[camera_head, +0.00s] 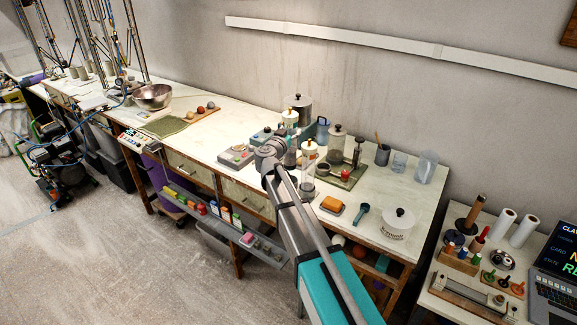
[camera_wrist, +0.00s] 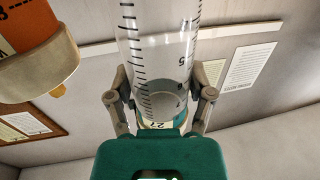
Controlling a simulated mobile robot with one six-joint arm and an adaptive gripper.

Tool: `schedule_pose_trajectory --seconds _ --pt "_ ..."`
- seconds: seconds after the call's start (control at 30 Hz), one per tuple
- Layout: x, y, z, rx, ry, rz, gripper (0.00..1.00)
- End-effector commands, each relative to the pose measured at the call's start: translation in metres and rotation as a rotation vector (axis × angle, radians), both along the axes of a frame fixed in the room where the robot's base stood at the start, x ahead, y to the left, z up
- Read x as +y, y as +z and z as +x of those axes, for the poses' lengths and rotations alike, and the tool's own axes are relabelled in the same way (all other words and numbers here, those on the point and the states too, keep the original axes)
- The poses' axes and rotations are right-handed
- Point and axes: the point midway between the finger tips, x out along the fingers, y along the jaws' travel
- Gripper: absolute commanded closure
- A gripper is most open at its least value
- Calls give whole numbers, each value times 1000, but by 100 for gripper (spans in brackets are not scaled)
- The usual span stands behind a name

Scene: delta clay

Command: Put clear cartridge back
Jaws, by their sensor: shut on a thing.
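The clear cartridge (camera_wrist: 158,50) is a transparent tube with black graduation marks and numbers. In the wrist view it stands between the two fingers of my gripper (camera_wrist: 160,98), which is shut on it near its lower end. In the head view my arm reaches over the workbench, and its wrist (camera_head: 272,152) is beside a group of jars and tubes. The fingers are hard to make out there. A clear tube with a cream top (camera_head: 309,160) shows just right of my wrist; I cannot tell whether it is the held one.
An orange cartridge in a cream collar (camera_wrist: 35,40) hangs close at the upper left of the wrist view.

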Motion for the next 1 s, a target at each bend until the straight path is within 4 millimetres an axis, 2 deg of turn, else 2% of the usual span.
schedule_pose_trajectory --seconds 0.2,0.5,1.0 --pt "1 -26 0 0 1 0 92" --pt "1 -51 0 0 1 0 92" --pt "2 -55 0 0 2 0 92"
